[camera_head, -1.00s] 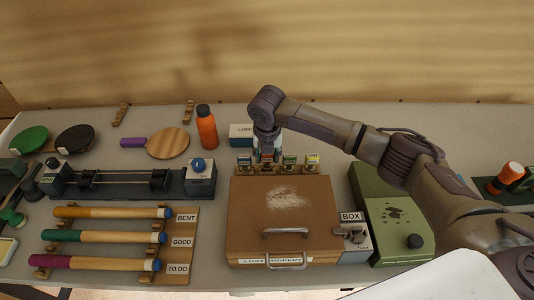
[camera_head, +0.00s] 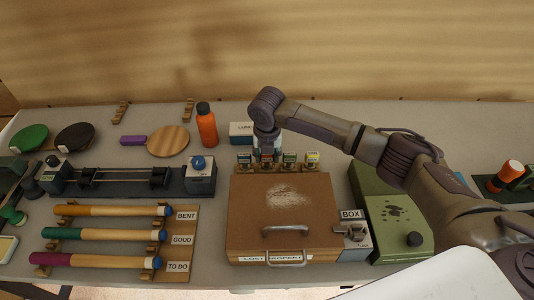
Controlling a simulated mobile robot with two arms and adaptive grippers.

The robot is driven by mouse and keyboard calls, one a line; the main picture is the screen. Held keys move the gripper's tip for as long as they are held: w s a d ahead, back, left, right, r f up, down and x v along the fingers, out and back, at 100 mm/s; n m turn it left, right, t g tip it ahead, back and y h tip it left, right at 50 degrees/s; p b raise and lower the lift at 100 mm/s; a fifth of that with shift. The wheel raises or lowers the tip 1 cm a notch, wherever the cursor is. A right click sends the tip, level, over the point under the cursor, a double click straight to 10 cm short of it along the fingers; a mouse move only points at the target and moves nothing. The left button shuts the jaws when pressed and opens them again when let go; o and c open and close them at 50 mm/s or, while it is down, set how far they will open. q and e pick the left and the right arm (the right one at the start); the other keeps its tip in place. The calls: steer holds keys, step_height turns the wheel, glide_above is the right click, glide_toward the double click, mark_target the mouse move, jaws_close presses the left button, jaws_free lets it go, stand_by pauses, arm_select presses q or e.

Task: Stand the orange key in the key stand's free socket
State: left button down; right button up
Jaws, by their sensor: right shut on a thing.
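The key stand (camera_head: 279,169) is a low wooden rack behind the brown case. It holds several keys with coloured, labelled tags: a green one (camera_head: 244,159) at the left, another green one (camera_head: 290,159) right of the gripper, and a yellow one (camera_head: 312,159) at the right end. My right gripper (camera_head: 267,153) points down over the stand, between the two green tags. It is shut on the orange key (camera_head: 267,159), whose small reddish tag shows at the fingertips. The key's lower end and the socket under it are hidden, so I cannot tell whether it is seated. My left gripper is out of view.
The brown case (camera_head: 253,215) lies directly in front of the stand. A green box (camera_head: 385,235) is to the right under my right arm. An orange bottle (camera_head: 207,128) and a small labelled box (camera_head: 241,129) stand behind left. Bats, a rail device and handles fill the left.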

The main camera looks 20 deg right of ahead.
steer(key=shift+f, duration=0.1)
stand_by(0.3)
steer(key=o, duration=1.2)
steer(key=shift+c, duration=0.2)
steer(key=shift+r+p, duration=4.35)
steer(key=shift+r, duration=0.2)
steer(key=shift+f, duration=0.1)
